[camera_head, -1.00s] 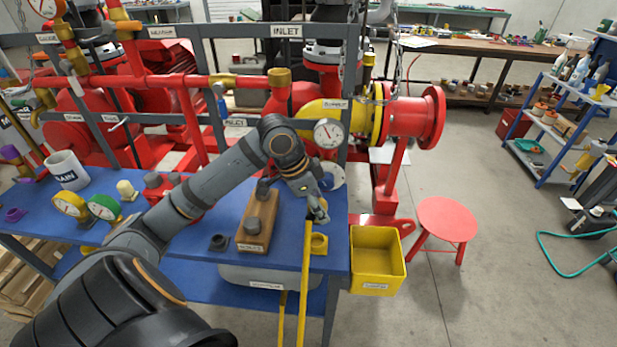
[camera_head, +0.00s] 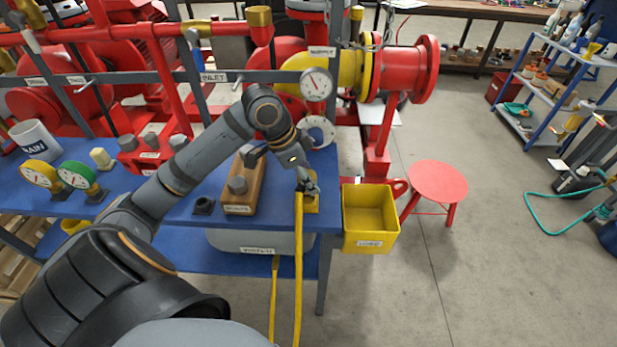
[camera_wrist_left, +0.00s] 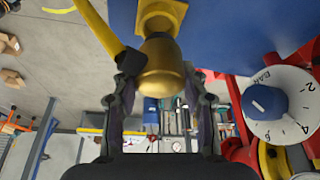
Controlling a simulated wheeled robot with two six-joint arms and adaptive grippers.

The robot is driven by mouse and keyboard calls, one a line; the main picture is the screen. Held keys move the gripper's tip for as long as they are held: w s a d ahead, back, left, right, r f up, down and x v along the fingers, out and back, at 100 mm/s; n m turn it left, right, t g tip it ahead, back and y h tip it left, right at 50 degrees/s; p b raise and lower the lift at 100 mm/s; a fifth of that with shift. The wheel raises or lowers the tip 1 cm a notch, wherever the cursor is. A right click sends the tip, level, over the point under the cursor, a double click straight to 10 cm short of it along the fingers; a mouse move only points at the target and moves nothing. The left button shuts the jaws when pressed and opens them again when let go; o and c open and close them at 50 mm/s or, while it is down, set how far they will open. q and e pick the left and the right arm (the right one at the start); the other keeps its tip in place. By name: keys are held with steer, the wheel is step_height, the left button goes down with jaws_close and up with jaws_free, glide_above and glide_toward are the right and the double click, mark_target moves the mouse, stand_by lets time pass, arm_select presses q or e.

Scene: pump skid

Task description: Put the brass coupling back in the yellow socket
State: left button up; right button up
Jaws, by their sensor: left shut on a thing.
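The brass coupling (camera_wrist_left: 162,70) is between the fingers of my left gripper (camera_wrist_left: 160,92) in the left wrist view. In the head view my left gripper (camera_head: 308,186) is shut on it at the bench's front right corner and mostly hides it. The yellow socket (camera_wrist_left: 160,14) is right at the coupling's far end; I cannot tell whether the coupling is seated in it or just above it. In the head view the socket (camera_head: 312,206) shows partly below the fingers. A yellow hose (camera_head: 298,260) hangs down from beside the coupling. My right gripper is not in view.
A wooden block with grey knobs (camera_head: 240,198) and a small dark ring (camera_head: 204,205) stand left of the socket on the blue bench (camera_head: 180,212). A pressure gauge (camera_head: 316,84) is close behind. A yellow bin (camera_head: 370,219) hangs at right, beside a red stool (camera_head: 437,182).

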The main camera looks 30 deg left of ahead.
arm_select(q)
steer(key=shift+f+b, duration=0.4)
steer(key=shift+f, duration=0.3)
steer(key=shift+r+p, duration=0.35)
steer(key=shift+p, duration=0.05)
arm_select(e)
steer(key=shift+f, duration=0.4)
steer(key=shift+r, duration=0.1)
arm_select(q)
steer(key=shift+p, duration=0.5)
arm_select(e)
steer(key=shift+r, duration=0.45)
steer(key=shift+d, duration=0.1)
arm_select(q)
steer(key=shift+p, duration=0.5)
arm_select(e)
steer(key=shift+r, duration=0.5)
arm_select(q)
steer(key=shift+f+b, duration=0.6)
steer(key=shift+f, duration=1.1)
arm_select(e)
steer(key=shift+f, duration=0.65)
arm_select(q)
steer(key=o, duration=1.4)
steer(key=shift+c, duration=0.2)
